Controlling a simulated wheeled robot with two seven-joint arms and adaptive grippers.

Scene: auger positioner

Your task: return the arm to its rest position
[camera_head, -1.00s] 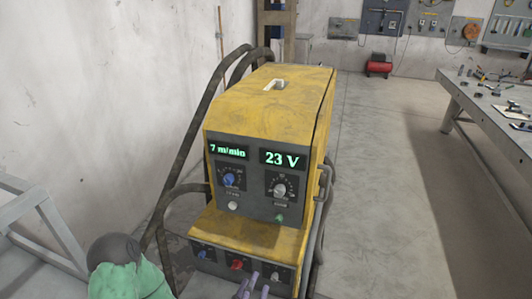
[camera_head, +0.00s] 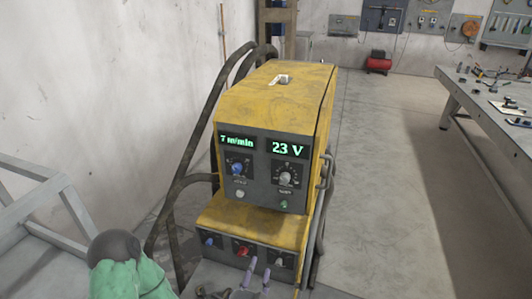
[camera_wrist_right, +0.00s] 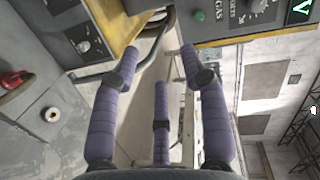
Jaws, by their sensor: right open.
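The yellow machine (camera_head: 272,100) stands in the middle of the head view, its displays reading 7 m/min and 23 V. Its upper panel has a blue knob (camera_head: 237,168) and a pale knob (camera_head: 285,178). A red knob (camera_head: 243,249) sits on its lower front panel. My right gripper (camera_head: 258,272) shows at the bottom edge, its purple fingertips in front of the lower panel. In the right wrist view the purple fingers (camera_wrist_right: 160,70) are spread apart with nothing between them. Most of the right arm is hidden, and I cannot make out the left gripper.
Black hoses (camera_head: 187,150) loop along the machine's left side. A grey metal frame (camera_head: 45,200) stands at the far left near the white wall. A workbench (camera_head: 470,100) with tools is at the right. The floor (camera_head: 385,190) between machine and bench is clear.

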